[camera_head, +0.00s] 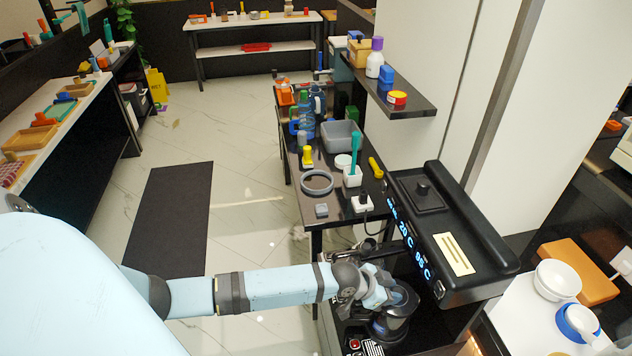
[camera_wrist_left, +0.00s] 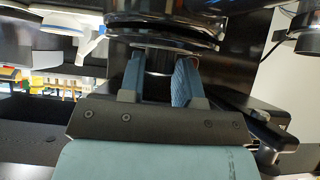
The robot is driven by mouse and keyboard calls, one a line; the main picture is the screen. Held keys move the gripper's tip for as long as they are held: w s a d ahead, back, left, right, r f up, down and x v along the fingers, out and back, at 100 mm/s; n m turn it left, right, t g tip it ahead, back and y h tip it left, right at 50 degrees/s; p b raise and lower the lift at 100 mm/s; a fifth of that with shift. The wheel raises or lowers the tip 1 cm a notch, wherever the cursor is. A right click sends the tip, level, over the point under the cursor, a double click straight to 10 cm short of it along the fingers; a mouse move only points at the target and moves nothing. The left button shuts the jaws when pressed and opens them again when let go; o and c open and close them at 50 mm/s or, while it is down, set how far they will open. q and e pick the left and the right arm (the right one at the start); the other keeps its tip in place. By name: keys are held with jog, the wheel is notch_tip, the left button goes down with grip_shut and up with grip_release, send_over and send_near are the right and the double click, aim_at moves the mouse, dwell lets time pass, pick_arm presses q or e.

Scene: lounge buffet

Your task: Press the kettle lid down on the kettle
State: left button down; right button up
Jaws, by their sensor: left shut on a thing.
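The kettle (camera_head: 394,325) is dark and shiny. It stands at the lower middle of the head view, in front of the long black appliance, partly covered by my left arm. My left gripper (camera_wrist_left: 158,75) is shut on a narrow dark part that looks like the knob of the kettle lid (camera_wrist_left: 165,35). The lid shows in the left wrist view as a wide black disc just beyond the two blue-sided fingers. In the head view the fingertips are hidden beside the kettle's top. I cannot tell how fully the lid is seated. My right gripper is not in view.
The black appliance (camera_head: 455,235) with a lit display stands close to the right of the kettle. A dark table (camera_head: 340,212) behind holds a grey bin (camera_head: 341,136), a grey ring (camera_head: 317,182) and small tools. White bowls (camera_head: 557,280) are at lower right. The floor at left is open.

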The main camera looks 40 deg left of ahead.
pick_arm(q)
jog(key=shift+f, duration=0.25)
jog(key=c, duration=0.7)
grip_release()
jog(key=shift+c, duration=0.2)
jog(key=b+v, duration=0.2)
jog(key=v, duration=1.2)
jog(key=s+d+f+n+t+y, duration=0.1)
jog(key=s+d+f+n, duration=0.1)
jog(key=s+f, duration=0.3)
jog(key=s+d+f+n+t+y, duration=0.1)
jog(key=s+d+f+n+y, duration=0.1)
jog(key=s+f, duration=0.3)
jog(key=s, duration=0.4)
jog(key=shift+s+d+f+n+t, duration=0.2)
jog(key=shift+d+f+n+t, duration=0.1)
jog(key=shift+d+t, duration=0.1)
